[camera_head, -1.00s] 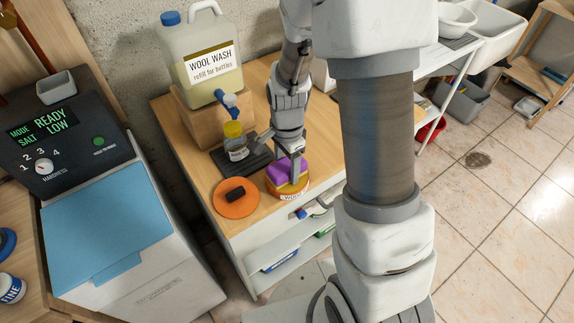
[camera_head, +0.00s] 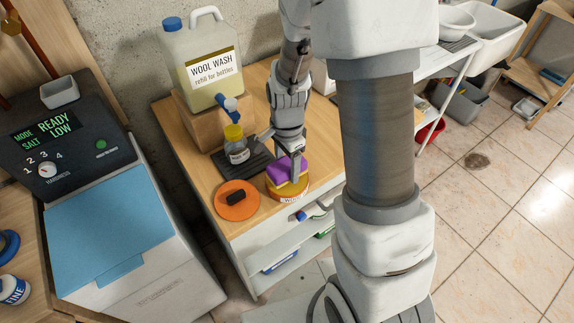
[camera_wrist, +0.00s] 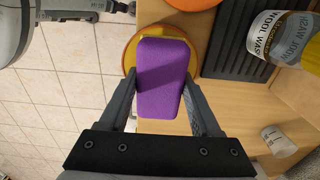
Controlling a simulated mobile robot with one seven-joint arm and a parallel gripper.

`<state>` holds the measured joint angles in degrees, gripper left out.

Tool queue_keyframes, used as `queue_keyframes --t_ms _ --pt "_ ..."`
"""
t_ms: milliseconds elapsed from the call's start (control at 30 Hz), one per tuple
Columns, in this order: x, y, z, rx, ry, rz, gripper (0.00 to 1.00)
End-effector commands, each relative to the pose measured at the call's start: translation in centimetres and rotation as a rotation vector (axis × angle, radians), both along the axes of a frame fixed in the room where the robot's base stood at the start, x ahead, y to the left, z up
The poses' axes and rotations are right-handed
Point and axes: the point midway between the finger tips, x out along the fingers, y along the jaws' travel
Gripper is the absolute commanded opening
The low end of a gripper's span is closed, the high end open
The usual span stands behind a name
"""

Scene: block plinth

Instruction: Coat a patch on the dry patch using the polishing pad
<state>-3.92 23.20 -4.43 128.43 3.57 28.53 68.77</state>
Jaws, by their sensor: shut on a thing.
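The polishing pad appears to be the purple and yellow block (camera_head: 281,169), also seen in the wrist view with its purple face (camera_wrist: 162,78). My gripper (camera_head: 294,178) is shut on it, with one finger on each side in the wrist view (camera_wrist: 160,88). The pad is over a round orange dish (camera_head: 291,197) with a white label on its front. In the wrist view the dish's orange rim (camera_wrist: 127,58) and yellow inside show beside the pad. I cannot tell whether pad and dish touch. I cannot make out a dry patch.
An orange disc (camera_head: 239,209) with a black block (camera_head: 236,197) on it lies left of the dish. Behind stand a small yellow-capped bottle (camera_head: 237,150) on a dark ribbed mat (camera_head: 258,164) and a large wool wash jug (camera_head: 203,60). The wooden top ends close in front of the dish.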

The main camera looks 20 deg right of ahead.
Motion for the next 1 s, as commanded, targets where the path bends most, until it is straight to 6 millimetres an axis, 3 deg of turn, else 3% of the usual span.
queue_keyframes --t_ms 567,1000 --pt "0.1 0.0 5.0 0.001 -0.002 0.0 0.2" --pt "0.0 0.0 5.2 0.0 -0.001 0.0 0.2"
